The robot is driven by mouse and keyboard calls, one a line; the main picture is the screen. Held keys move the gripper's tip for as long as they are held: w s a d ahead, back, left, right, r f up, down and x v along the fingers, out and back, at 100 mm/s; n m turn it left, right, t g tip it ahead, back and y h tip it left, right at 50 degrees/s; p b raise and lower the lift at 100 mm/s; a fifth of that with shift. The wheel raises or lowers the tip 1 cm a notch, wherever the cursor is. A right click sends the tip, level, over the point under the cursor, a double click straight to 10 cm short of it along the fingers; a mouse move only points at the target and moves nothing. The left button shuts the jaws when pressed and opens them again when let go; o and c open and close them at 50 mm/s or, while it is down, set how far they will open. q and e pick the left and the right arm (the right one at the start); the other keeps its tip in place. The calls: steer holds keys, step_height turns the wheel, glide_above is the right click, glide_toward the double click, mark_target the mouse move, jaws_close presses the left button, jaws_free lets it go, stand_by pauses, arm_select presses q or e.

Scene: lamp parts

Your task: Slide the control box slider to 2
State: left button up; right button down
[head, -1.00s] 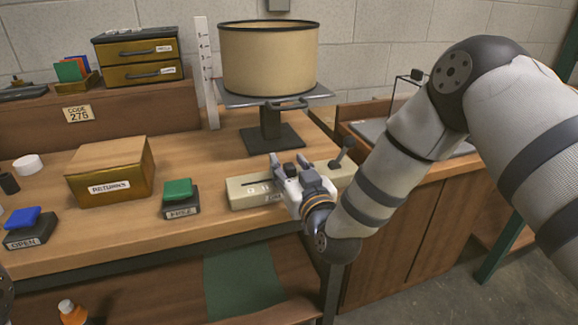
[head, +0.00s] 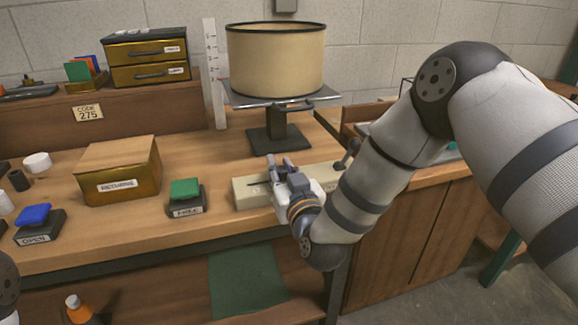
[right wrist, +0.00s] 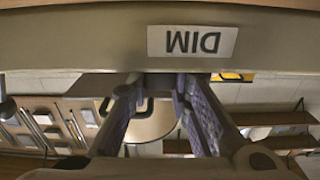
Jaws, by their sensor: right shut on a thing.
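The control box (head: 252,196) is a long beige box near the front edge of the workbench. Its top carries a slot with markings too small to read, and a dark lever stands at its right end. My right gripper (head: 282,163) is over the middle of the box, shut on the slider knob, which its fingers hide. In the right wrist view, the fingers (right wrist: 157,88) reach the box front (right wrist: 75,40), which bears an upside-down DIM label (right wrist: 192,41). My left gripper is out of view.
Behind the box stands a lamp with a tan shade (head: 275,62) on a dark base. To the left are a green FREE stamp (head: 185,190), a gold RETURNS box (head: 118,172) and a blue OPEN stamp (head: 35,215). A white ruler (head: 212,75) stands upright behind.

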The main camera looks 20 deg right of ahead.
steer(key=c, duration=1.4)
jaws_free()
steer(key=shift+c, duration=0.2)
steer(key=s, duration=1.2)
steer(key=shift+d, duration=0.25)
steer(key=s+d+f+g, duration=0.1)
steer(key=s+f+g, duration=0.6)
steer(key=f, duration=0.4)
steer(key=s+d+f+g, duration=0.2)
steer(key=s+f+g, duration=0.2)
steer(key=s+f, duration=0.65)
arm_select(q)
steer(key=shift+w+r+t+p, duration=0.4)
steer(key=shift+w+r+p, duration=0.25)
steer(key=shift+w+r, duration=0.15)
arm_select(e)
steer(key=s+d+f+g, duration=0.2)
steer(key=s+g, duration=0.2)
steer(key=s, duration=0.7)
steer(key=s+d+f+g, duration=0.2)
steer(key=s+g, duration=0.3)
steer(key=s, duration=0.7)
steer(key=shift+s+d+f+m+h, duration=0.15)
steer(key=shift+d+f+m+h, duration=0.15)
steer(key=shift+d+f+m, duration=0.15)
